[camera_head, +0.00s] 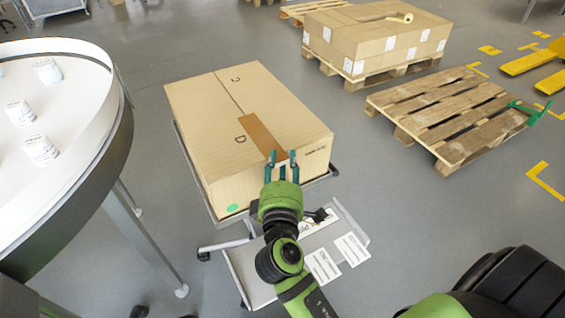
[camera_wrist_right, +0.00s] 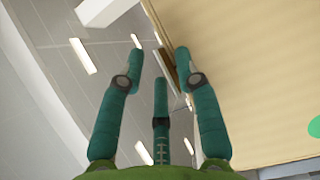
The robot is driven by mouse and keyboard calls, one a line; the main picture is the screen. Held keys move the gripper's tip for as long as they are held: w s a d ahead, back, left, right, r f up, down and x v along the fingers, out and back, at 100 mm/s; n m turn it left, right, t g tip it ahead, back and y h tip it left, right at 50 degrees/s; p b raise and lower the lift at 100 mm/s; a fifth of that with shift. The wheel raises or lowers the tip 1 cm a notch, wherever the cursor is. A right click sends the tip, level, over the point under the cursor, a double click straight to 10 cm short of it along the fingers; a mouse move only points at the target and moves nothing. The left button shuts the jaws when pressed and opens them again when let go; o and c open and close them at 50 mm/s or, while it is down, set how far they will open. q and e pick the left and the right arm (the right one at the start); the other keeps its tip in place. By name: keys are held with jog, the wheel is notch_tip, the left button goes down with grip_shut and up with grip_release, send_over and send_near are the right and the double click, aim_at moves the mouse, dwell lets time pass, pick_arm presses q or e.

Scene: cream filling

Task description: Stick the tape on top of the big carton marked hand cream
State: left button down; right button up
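The big carton (camera_head: 205,125) sits on a wheeled cart, its top flaps closed along a middle seam. Its side print is too small to read. A brown tape strip (camera_head: 262,137) lies on the near part of the seam and runs to the near edge. My right gripper (camera_head: 282,160) is at that edge, over the strip's near end. In the right wrist view the fingers (camera_wrist_right: 160,65) stand apart beside the carton (camera_wrist_right: 235,70), with a brown piece (camera_wrist_right: 166,50), probably the tape end, between them at the carton's edge. My left gripper is out of view.
A round white table (camera_head: 75,130) with several small jars (camera_head: 41,149) stands at left. A cart shelf (camera_head: 255,280) with papers is below my right arm. An empty wooden pallet (camera_head: 450,110) and another carton on a pallet (camera_head: 375,45) stand at the right. Grey floor lies between.

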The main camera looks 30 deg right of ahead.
jog(key=v, duration=1.2)
